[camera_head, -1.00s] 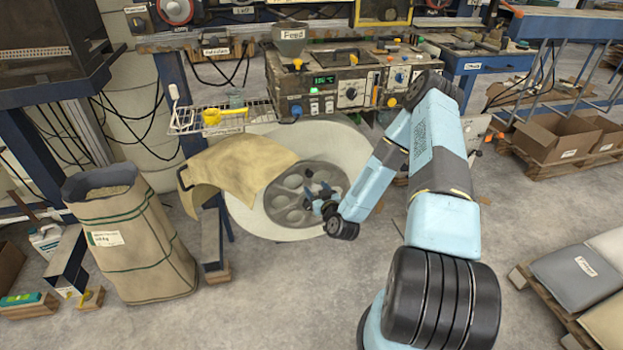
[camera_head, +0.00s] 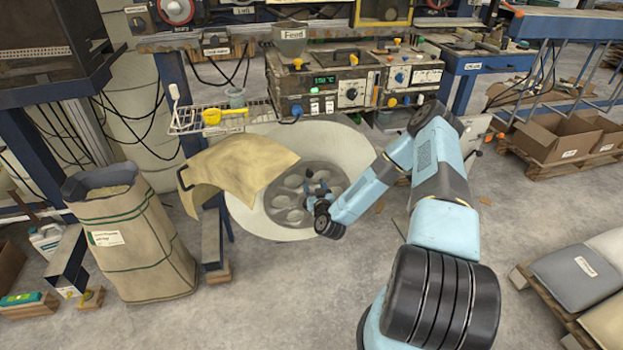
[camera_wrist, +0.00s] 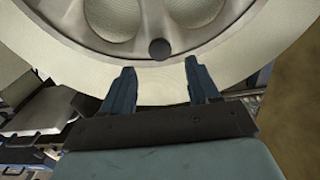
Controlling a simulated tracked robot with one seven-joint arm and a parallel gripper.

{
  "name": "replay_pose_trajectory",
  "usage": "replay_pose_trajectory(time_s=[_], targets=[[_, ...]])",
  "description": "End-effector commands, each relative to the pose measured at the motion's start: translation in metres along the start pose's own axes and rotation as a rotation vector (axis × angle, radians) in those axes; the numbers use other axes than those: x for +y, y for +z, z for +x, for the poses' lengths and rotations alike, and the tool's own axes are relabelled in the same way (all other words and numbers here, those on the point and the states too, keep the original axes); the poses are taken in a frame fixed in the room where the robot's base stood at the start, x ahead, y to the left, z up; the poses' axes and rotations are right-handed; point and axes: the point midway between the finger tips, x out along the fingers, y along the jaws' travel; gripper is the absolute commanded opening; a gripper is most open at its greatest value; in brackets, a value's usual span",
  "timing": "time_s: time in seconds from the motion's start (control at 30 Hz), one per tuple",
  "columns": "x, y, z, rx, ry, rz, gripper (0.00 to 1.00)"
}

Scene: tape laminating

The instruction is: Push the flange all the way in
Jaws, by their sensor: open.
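The flange (camera_head: 287,199) is a grey round disc with several oval openings, set in the middle of a big cream roll (camera_head: 347,150). In the wrist view the flange (camera_wrist: 182,38) fills the top, with a dark round knob or shaft end (camera_wrist: 159,49) near its lower rim. My gripper (camera_head: 318,188) is in front of the flange's right part. In the wrist view my gripper (camera_wrist: 159,68) is open, with two blue-grey fingers apart and nothing between them. The fingertips overlap the cream face below the flange; contact cannot be told. How deep the flange sits cannot be told.
A tan sheet (camera_head: 238,170) hangs over the roll's left side. A machine with controls (camera_head: 320,88) stands above the roll, with a wire shelf (camera_head: 190,122) at its left. A full sack (camera_head: 135,240) stands at left. The floor in front is clear.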

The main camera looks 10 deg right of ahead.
Motion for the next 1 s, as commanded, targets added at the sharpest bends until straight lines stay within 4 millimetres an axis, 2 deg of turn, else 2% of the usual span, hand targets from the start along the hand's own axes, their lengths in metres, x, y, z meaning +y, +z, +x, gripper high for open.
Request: replay_pose_trajectory(time_s=[0.1,0.3,0.5,0.77,1.0], targets=[[0.0,0.0,0.02,0.001,0.001,0.0,0.6],[0.0,0.0,0.044,0.001,0.0,0.001,0.6],[0.0,0.0,0.054,0.0,0.0,0.0,0.6],[0.0,0.0,0.055,0.0,0.0,0.0,0.6],[0.0,0.0,0.055,0.0,-0.001,0.0,0.38]])
